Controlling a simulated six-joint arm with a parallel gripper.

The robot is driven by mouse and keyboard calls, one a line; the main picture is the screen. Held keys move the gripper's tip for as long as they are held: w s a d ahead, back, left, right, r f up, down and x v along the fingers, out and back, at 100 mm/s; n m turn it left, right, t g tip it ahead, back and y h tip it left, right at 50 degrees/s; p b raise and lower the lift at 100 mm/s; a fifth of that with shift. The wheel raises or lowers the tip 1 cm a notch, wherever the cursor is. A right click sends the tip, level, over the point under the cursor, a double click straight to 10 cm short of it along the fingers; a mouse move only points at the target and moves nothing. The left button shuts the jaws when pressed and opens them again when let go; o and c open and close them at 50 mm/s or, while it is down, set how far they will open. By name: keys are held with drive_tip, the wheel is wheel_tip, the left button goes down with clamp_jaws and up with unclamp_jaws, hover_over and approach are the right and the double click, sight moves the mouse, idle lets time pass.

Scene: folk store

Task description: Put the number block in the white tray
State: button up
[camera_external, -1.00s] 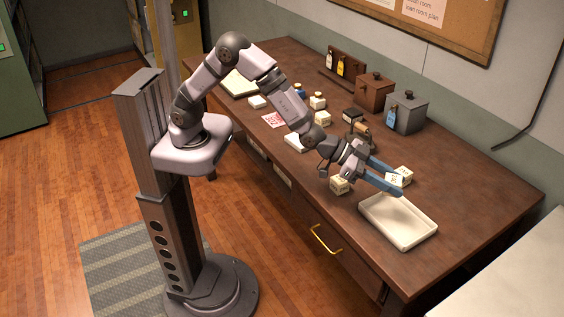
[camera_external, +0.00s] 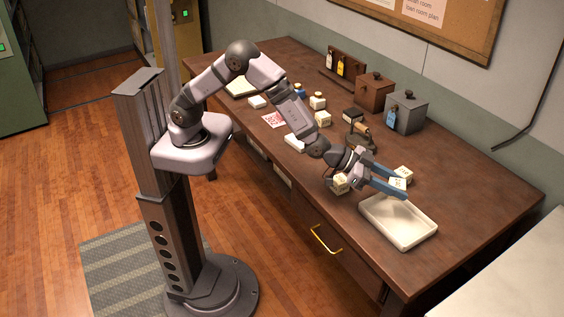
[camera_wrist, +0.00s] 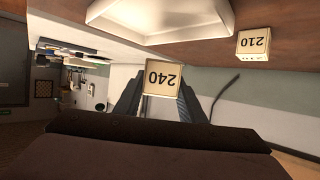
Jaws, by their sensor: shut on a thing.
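My gripper (camera_external: 402,187) is shut on a cream number block (camera_external: 397,184) at the right end of the desk, just behind the white tray. In the wrist view the held block (camera_wrist: 163,78) reads 240, upside down, between the two blue-grey fingers. The white tray (camera_external: 372,229) is shallow and looks empty, near the desk's front right corner; it also shows at the top of the wrist view (camera_wrist: 217,27). A second number block (camera_external: 405,173) stands on the desk just beyond the fingers; it reads 210 in the wrist view (camera_wrist: 254,44).
Another cream block (camera_external: 340,184) stands below my wrist, left of the tray. A grey canister (camera_external: 407,113), a brown canister (camera_external: 374,92) and a dark iron (camera_external: 361,140) stand farther back. The desk right of the tray is clear.

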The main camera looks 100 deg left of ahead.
sight(389, 214)
drive_tip(key=shift+f+p, duration=0.7)
drive_tip(key=shift+f, duration=3.1)
drive_tip(key=shift+f, duration=0.1)
drive_tip(key=shift+f, duration=0.15)
drive_tip(key=o, duration=1)
drive_tip(key=shift+o, duration=0.2)
drive_tip(key=shift+r, duration=0.3)
drive_tip(key=b+v, duration=0.3)
drive_tip(key=v, duration=0.9)
